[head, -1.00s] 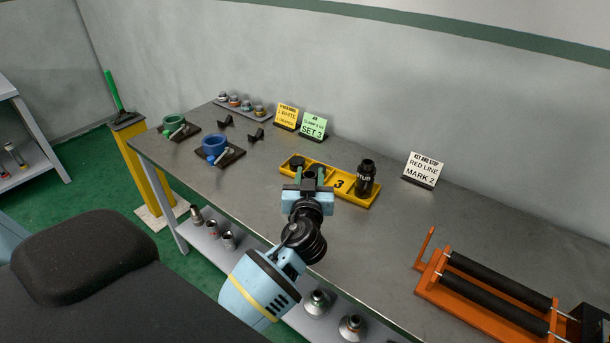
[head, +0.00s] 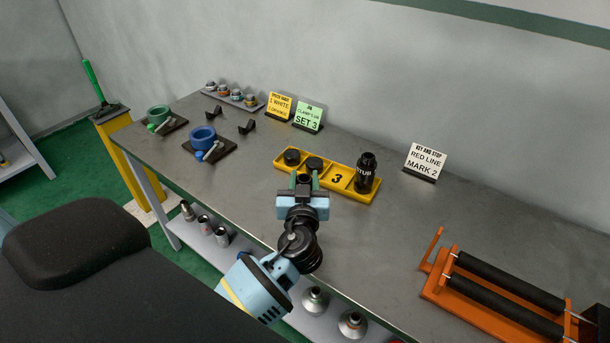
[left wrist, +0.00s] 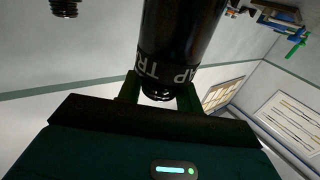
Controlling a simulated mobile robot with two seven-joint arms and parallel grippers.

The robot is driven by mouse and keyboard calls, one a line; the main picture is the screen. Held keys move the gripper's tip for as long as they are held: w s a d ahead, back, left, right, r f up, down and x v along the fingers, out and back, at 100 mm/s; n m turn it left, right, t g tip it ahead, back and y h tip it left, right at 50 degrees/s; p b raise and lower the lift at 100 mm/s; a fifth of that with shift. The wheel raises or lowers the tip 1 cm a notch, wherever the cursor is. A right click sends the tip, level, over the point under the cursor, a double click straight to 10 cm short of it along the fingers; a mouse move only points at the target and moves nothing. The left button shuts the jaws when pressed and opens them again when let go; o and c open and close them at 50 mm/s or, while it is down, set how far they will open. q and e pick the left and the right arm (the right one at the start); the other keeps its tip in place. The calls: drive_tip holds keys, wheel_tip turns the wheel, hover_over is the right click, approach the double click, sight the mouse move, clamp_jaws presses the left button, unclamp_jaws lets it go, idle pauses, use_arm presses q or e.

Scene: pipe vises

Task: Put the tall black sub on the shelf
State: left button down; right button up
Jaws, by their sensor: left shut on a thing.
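My left gripper (head: 304,182) is at the near edge of a yellow tray (head: 338,178) marked 3, on the grey bench. It is shut on a black sub (left wrist: 180,38), which stands between its green fingertips in the left wrist view; white letters on it read partly "TRAP". In the head view the gripper hides most of this sub. A black sub lettered "STUB" (head: 366,174) stands upright in the tray's right end. Two low black pieces (head: 291,157) sit in its left part. A grey shelf (head: 190,237) runs under the bench. My right gripper is not in view.
A blue vise (head: 203,140) and a green vise (head: 159,114) stand at the left. Sign cards (head: 425,160) stand along the back. Metal fittings (head: 315,299) stand on the under-shelf. The bench between tray and rollers is clear.

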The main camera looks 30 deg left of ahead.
use_arm(q)
drive_tip(key=shift+d+r, duration=0.1)
drive_tip(key=shift+d, duration=0.05)
drive_tip(key=shift+f, duration=0.2)
drive_tip(key=c, duration=0.9)
unclamp_jaws()
drive_tip(key=shift+c, duration=0.2)
